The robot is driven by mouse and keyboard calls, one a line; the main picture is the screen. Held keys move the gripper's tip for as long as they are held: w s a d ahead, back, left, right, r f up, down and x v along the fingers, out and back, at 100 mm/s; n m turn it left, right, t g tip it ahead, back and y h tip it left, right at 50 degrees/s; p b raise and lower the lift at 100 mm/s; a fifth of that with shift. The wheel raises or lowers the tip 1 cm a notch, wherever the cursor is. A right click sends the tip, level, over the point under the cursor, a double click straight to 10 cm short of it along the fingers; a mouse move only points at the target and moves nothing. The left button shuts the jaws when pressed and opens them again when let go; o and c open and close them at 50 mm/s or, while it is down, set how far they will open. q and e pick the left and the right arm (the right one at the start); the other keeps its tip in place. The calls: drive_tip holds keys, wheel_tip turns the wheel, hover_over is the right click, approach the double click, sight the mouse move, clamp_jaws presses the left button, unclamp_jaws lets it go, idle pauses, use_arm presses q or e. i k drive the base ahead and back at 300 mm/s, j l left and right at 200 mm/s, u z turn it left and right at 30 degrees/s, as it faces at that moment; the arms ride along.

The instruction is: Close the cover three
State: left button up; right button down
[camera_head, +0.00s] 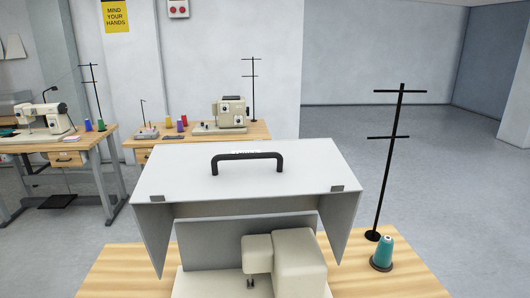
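A light grey cover (180,183) with a black bar handle (247,157) on its top panel stands in the middle of the head view. Its top panel is raised and roughly level, with side panels hanging down at left and right. Its front is open, and a cream sewing machine (298,262) shows beneath it, on the wooden table. A grey upright panel (210,245) stands behind the machine. I cannot read any number on the cover. Neither of my grippers shows in the head view.
A black thread stand (390,160) and a teal thread cone (382,254) stand to the right of the cover on the table (400,280). Two more tables with sewing machines (232,113) (42,119) are behind at the left. Open floor lies at the right.

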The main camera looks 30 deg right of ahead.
sight(200, 180)
drive_tip(key=k+u, duration=0.3)
drive_tip(key=k, duration=0.85)
drive_tip(key=l, duration=0.1)
